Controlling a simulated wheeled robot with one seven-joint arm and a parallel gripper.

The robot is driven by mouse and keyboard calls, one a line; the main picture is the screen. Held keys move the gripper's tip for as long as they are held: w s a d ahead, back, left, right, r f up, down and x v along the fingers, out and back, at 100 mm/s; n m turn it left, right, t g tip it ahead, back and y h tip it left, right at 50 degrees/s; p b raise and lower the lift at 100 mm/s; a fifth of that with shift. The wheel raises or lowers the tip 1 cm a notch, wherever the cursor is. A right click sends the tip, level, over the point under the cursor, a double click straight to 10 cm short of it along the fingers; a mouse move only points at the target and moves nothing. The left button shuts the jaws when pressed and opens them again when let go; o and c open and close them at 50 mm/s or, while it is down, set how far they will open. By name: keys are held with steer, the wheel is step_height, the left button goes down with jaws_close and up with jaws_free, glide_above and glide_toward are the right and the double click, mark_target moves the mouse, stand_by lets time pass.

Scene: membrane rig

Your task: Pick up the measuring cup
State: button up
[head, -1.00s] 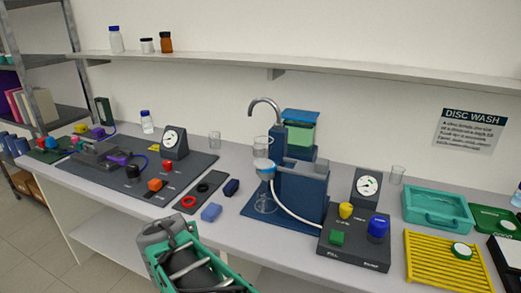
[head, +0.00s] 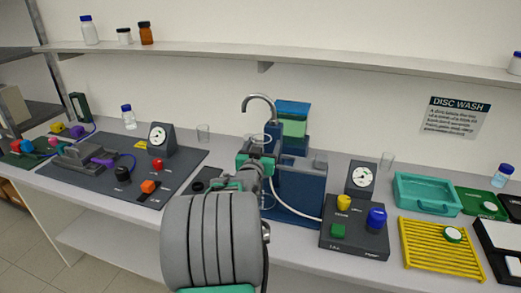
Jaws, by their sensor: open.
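I cannot tell which is the measuring cup. My gripper (head: 254,162), with green parts, is open in front of the blue rig (head: 300,190). My grey arm covers the lower part of the rig and the bench before it. Whether anything lies between the fingers is hidden.
A gauge panel (head: 352,246) with coloured knobs stands right of the rig. Beyond it are a teal tray (head: 428,208) and a yellow rack (head: 425,265). A dark panel (head: 90,185) lies left. A shelf (head: 350,76) runs above, and a curved tap (head: 258,98) rises behind my gripper.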

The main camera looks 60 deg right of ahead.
mark_target(263, 141)
steer(key=shift+w+d, duration=0.2)
steer(key=shift+d, duration=0.4)
steer(key=shift+a, duration=0.1)
steer(key=shift+c, duration=0.4)
steer(key=c, duration=1.5)
steer(key=r, duration=0.3)
steer(key=r+p, duration=0.1)
steer(key=shift+s+a+r, duration=0.15)
steer(key=shift+a+r, duration=0.1)
steer(key=a+r, duration=0.1)
steer(key=s+a+r+p, duration=0.1)
steer(key=r, duration=0.1)
steer(key=s+a+r+p, duration=0.1)
steer(key=r, duration=0.1)
steer(key=shift+s+a+r, duration=0.1)
steer(key=shift+s+a, duration=0.05)
steer(key=shift+a, duration=0.1)
steer(key=s+a+r, duration=0.1)
steer(key=a, duration=0.1)
steer(key=s+a+r, duration=0.1)
steer(key=s+a, duration=0.1)
steer(key=a, duration=0.1)
steer(key=s+a+r, duration=0.1)
steer(key=s+a, duration=0.1)
steer(key=a, duration=0.1)
steer(key=shift+r, duration=0.2)
